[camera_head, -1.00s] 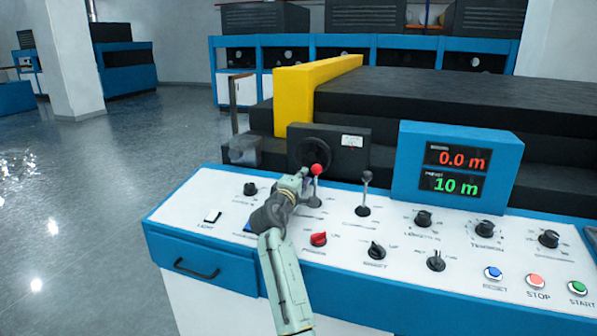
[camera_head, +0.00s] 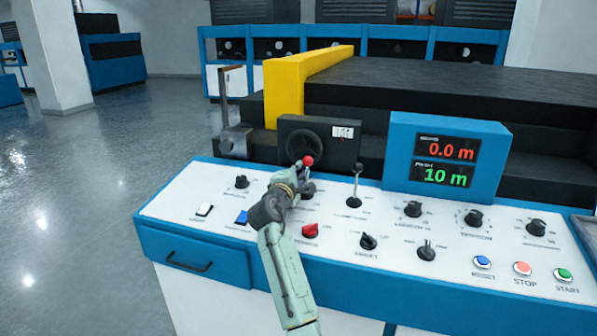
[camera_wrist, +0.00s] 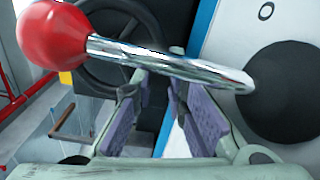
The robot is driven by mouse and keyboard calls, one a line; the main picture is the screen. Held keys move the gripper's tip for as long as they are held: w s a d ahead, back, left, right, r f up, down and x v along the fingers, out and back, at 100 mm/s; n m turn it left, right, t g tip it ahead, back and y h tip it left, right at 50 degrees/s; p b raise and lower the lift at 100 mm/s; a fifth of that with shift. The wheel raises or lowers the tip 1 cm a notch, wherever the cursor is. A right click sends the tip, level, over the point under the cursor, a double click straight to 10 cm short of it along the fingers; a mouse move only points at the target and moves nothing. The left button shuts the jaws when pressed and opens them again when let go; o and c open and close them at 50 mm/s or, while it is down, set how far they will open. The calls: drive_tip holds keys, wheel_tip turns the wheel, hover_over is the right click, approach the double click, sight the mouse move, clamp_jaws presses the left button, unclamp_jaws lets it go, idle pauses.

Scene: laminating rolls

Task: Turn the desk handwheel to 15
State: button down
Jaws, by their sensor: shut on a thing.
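The black handwheel (camera_head: 301,139) is on the dark box behind the desk, beside a small white dial (camera_head: 343,132) too small to read. My gripper (camera_head: 301,170) is at its lower edge, next to the red-knobbed lever (camera_head: 308,160). In the wrist view, the purple-padded fingers (camera_wrist: 160,85) are closed at the lower part of the handwheel rim (camera_wrist: 92,72). The lever's chrome rod (camera_wrist: 170,62) crosses in front of the fingertips and hides the grip. The display (camera_head: 445,160) reads 0.0 m in red and 10 m in green.
A second lever (camera_head: 355,186) stands just right of my gripper. Several knobs and the RESET, STOP and START buttons (camera_head: 523,269) spread across the white panel to the right. A yellow guard (camera_head: 300,85) rises behind the wheel.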

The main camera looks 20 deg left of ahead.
drive_tip(key=c, duration=1.6)
unclamp_jaws()
drive_tip(key=shift+s+a, duration=0.15)
drive_tip(key=shift+s, duration=3.9)
drive_tip(key=shift+a, duration=0.1)
